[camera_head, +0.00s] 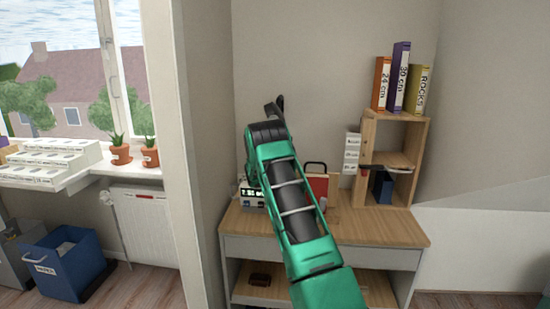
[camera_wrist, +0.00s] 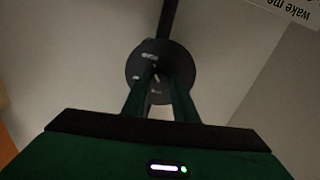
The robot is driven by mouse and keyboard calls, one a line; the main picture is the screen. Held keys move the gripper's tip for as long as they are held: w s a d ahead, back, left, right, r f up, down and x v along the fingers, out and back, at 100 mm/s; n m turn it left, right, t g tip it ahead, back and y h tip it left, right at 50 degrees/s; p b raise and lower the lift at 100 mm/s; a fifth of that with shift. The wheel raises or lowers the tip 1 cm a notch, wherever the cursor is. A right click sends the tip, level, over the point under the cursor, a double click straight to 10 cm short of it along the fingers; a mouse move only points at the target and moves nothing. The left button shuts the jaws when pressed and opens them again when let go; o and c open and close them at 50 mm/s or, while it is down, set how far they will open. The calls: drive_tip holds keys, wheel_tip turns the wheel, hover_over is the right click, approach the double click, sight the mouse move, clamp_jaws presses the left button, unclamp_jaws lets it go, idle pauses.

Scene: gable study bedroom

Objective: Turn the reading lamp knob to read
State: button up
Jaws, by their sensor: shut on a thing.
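In the wrist view, a round dark lamp dial (camera_wrist: 138,65) sits in the upper middle, with a dark stem running up from it. Small light lettering that looks like "READ" is at its upper part, with small pale marks below. My gripper (camera_wrist: 159,84) reaches the dial's face with both green fingers close together, shut on the knob at its centre. The fingers hide most of the knob, so which mark it points to cannot be told. In the head view my green arm reaches up over the desk and hides the gripper and knob.
A wooden desk (camera_head: 385,229) stands below my arm. It holds a wooden cubby shelf (camera_head: 420,165) with upright binders on top, at the right. A window wall is at the left, with a blue bin (camera_head: 75,275) on the floor.

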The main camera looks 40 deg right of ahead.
drive_tip(key=shift+w+a+f, duration=0.1)
drive_tip(key=shift+a+f, duration=0.1)
drive_tip(key=shift+f, duration=0.3)
drive_tip(key=o, duration=1.1)
drive_tip(key=shift+c, duration=0.2)
drive_tip(key=shift+d+r, duration=0.1)
drive_tip(key=shift+r, duration=0.2)
drive_tip(key=v, duration=1)
drive_tip(key=shift+a, duration=0.35)
drive_tip(key=shift+s, duration=0.2)
